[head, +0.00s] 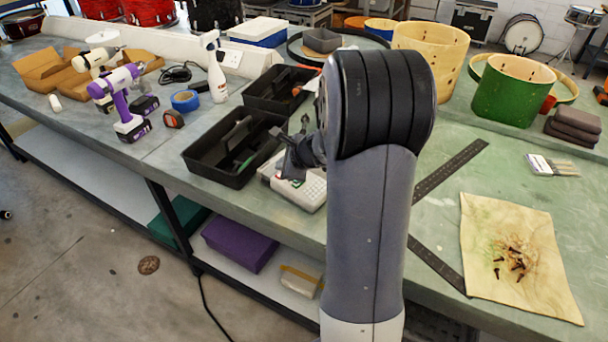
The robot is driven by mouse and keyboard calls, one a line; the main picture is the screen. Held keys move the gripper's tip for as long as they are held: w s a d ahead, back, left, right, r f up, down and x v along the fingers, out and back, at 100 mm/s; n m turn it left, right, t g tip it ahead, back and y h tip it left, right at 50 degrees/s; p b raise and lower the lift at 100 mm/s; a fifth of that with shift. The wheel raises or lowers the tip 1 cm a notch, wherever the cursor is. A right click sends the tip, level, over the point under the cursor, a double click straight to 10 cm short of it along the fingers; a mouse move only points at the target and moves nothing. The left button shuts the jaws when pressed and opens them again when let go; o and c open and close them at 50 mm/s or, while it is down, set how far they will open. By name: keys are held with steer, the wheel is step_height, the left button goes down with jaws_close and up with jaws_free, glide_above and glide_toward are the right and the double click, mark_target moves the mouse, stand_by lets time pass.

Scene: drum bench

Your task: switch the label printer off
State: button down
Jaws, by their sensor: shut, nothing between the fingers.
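The label printer (308,193) is a small pale device with a keypad, on the bench near its front edge, partly hidden by my arm. Small red and green marks show on its top. My gripper (289,172) is dark and points down over the printer's left part. It is shut and empty. Its fingertips look very close to the printer, but I cannot tell whether they touch it. I cannot make out the power switch or its state.
Black open trays (232,150) stand just left of the printer. A spray bottle (216,75), blue tape (185,100) and a purple drill (118,95) are farther left. Right of my arm lie a black metal square (452,168) and a cloth (510,225) with screws. A green drum shell (510,92) stands behind.

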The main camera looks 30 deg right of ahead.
steer(key=shift+f, duration=0.1)
steer(key=shift+f+b, duration=0.4)
steer(key=shift+b, duration=0.15)
steer(key=shift+f+b, duration=0.4)
stand_by(0.6)
steer(key=shift+r, duration=0.15)
steer(key=shift+r+p, duration=0.75)
steer(key=shift+r, duration=0.05)
step_height(320, 180, up, 6)
steer(key=p, duration=0.5)
